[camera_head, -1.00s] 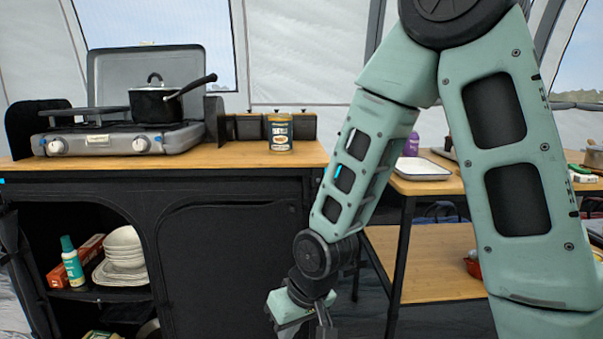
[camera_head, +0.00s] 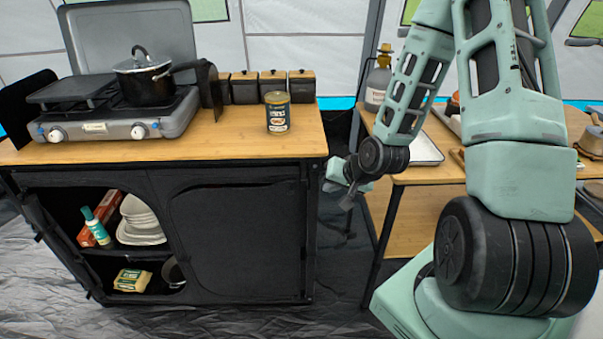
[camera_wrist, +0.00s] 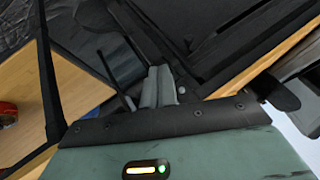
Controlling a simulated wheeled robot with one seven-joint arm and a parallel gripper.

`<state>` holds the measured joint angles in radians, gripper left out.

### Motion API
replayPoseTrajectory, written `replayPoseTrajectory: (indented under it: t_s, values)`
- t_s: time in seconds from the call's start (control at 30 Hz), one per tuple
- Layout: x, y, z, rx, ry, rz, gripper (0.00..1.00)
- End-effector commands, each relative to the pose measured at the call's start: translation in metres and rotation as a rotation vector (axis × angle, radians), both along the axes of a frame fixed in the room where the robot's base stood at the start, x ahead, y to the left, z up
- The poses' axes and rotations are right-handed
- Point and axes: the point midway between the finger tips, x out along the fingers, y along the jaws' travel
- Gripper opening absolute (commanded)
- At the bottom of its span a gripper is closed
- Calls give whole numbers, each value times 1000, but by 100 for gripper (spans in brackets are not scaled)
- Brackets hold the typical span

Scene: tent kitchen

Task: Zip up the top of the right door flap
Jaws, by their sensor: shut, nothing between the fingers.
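The right door flap (camera_head: 240,245) is a black fabric panel covering the right front of the black cabinet (camera_head: 312,230). A curved seam runs along its top and left side; the zip pull is too small to make out. My gripper (camera_head: 347,200) is beside the cabinet's right front edge, a little below the worktop, clear of the flap. Its fingers are together and empty in the wrist view (camera_wrist: 160,86). Black fabric and a wooden edge show beyond them there.
The wooden worktop (camera_head: 230,145) carries a stove (camera_head: 110,128), pot (camera_head: 146,85) and can (camera_head: 277,113). The left compartment is open, with bowls (camera_head: 140,220) and a bottle (camera_head: 96,227). A wooden table (camera_head: 425,177) stands close to the right of my gripper.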

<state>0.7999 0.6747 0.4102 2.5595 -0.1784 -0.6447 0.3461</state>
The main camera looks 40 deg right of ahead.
Motion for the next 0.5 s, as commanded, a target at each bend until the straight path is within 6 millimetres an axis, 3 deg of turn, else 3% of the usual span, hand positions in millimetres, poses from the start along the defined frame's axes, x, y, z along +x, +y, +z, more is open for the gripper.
replayPoseTrajectory:
  t_s: [0.5]
  values:
    - [15,-2,-23,0,-7,-6,0]
